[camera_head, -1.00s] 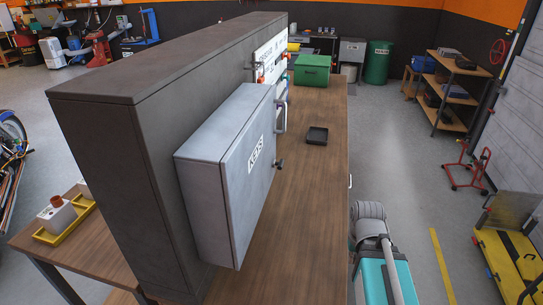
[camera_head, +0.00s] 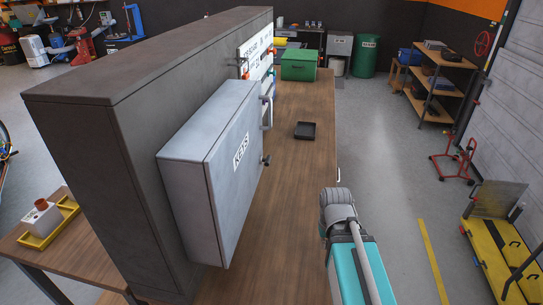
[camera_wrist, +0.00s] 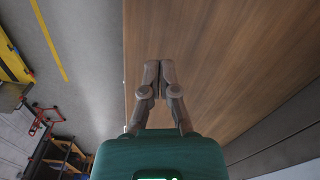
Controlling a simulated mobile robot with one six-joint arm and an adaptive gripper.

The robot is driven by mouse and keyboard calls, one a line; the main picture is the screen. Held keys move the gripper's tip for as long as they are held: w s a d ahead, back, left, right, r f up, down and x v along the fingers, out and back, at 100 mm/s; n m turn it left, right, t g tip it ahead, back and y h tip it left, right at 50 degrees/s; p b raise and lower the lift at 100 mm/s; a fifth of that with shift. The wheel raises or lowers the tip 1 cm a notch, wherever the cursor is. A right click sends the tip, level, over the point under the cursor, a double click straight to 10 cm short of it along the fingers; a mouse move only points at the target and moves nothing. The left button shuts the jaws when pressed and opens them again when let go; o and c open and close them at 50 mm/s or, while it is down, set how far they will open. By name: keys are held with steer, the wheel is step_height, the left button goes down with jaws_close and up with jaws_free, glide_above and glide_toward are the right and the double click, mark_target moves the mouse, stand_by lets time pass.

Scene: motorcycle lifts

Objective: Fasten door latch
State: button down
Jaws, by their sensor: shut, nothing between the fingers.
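A grey metal key cabinet (camera_head: 212,165) with a "KEYS" label is fixed to the side of a dark panel, above the wooden bench. Its door (camera_head: 238,160) faces right and looks closed or nearly so; I cannot tell exactly. A dark latch knob (camera_head: 266,160) stands out at the door's far edge, with a light handle (camera_head: 267,113) near it. My gripper (camera_wrist: 160,65) is shut and empty, pointing along the bench in the wrist view. The cabinet and latch do not show in the wrist view. In the head view my arm is right of the cabinet, clear of it.
A small black tray (camera_head: 305,131) and a green box (camera_head: 301,65) are on the wooden bench (camera_head: 290,190). The tall dark panel (camera_head: 85,150) rises behind the cabinet. Open floor lies to the right, with a red stand (camera_head: 455,158) and a yellow platform (camera_head: 495,245).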

steer(key=w+a+r+n+y+p, duration=0.2)
steer(key=w+a+r+n+p, duration=0.2)
steer(key=w+r+n+p, duration=0.1)
steer(key=w+a+r+n+y+p, duration=0.2)
steer(key=w+a+r+n+p, duration=0.2)
steer(key=w+r+p, duration=0.4)
steer(key=w+a+r+n+t+y+p, duration=0.1)
steer(key=w+a+r+n+p, duration=0.3)
steer(key=w+r, duration=0.6)
steer(key=r+n+y+p, duration=0.1)
steer(key=n+p, duration=0.1)
steer(key=p, duration=0.1)
steer(key=shift+w, duration=0.15)
steer(key=shift+f, duration=0.1)
steer(key=b, duration=0.4)
glide_toward(268, 163)
steer(key=a+f, duration=0.2)
steer(key=shift+w+a+b+x, duration=0.1)
steer(key=shift+w+b+x, duration=0.1)
steer(key=shift+b+x, duration=0.95)
steer(key=shift+w+a+b+x, duration=0.15)
steer(key=shift+b+x, duration=0.65)
steer(key=shift+x, duration=0.55)
steer(key=shift+r, duration=0.15)
